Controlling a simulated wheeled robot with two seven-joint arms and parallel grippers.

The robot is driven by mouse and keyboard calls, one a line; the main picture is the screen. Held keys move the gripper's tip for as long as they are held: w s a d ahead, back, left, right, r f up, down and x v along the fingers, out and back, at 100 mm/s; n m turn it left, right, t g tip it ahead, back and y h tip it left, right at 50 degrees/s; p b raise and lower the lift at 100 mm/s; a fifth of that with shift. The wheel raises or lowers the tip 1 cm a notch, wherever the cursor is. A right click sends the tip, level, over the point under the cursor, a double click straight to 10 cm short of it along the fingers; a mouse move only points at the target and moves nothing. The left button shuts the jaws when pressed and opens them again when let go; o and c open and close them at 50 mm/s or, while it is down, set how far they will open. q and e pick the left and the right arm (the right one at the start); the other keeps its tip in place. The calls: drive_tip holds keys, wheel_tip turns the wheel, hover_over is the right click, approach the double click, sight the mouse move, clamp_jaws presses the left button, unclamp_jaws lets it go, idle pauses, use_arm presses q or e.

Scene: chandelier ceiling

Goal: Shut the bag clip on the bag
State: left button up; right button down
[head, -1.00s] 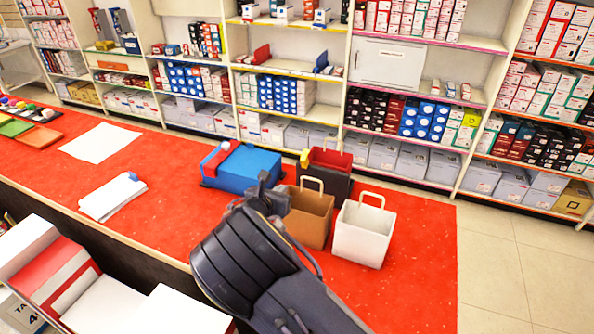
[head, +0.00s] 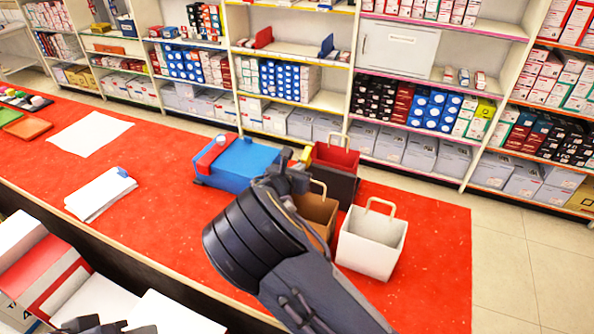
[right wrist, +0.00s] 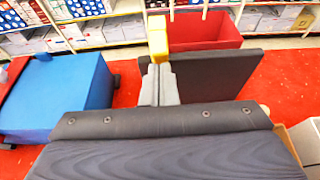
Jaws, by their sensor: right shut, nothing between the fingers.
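The yellow bag clip (head: 305,154) is at the left edge of the red and dark grey bag (head: 345,187); in the right wrist view the yellow clip (right wrist: 158,42) stands just beyond my fingertips. My right gripper (head: 296,160) is shut and empty; its grey fingers also show in the right wrist view (right wrist: 159,72). I cannot tell whether the fingertips touch the clip. My arm hides part of the bag and of the brown bag in the head view. A dark part at the lower left edge may be my left gripper (head: 105,326); its jaws cannot be made out.
A blue case with a red band (head: 243,168) lies left of the bags. A brown paper bag (head: 318,212) and a white bag (head: 372,243) stand in front. White papers (head: 90,136) lie on the red counter (head: 150,215). Stocked shelves stand behind.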

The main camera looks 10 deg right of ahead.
sight(308, 149)
drive_tip(key=shift+w+d+r, duration=0.1)
drive_tip(key=shift+r, duration=0.3)
idle(0.5)
drive_tip(key=shift+w+d+r, duration=0.2)
drive_tip(key=shift+w+r, duration=0.1)
drive_tip(key=shift+r, duration=0.2)
drive_tip(key=shift+w+d+r, duration=0.2)
drive_tip(key=shift+w+r, duration=0.05)
drive_tip(key=shift+r, duration=0.25)
drive_tip(key=shift+w+d+r, duration=0.5)
drive_tip(key=shift+w+r, duration=0.25)
drive_tip(key=shift+w+d+r, duration=0.35)
drive_tip(key=shift+w+d, duration=0.1)
drive_tip(key=shift+w, duration=0.2)
drive_tip(key=shift+w+d+r+p, duration=0.3)
drive_tip(key=shift+w+p, duration=0.2)
drive_tip(key=shift+p, duration=0.4)
drive_tip(key=shift+w+d+r+p, duration=0.1)
drive_tip(key=shift+w+d+p, duration=0.35)
drive_tip(key=shift+p, duration=0.45)
drive_tip(key=shift+w+f+g+y+p, duration=0.35)
drive_tip(key=shift+g+y, duration=0.25)
drive_tip(key=shift+g, duration=0.3)
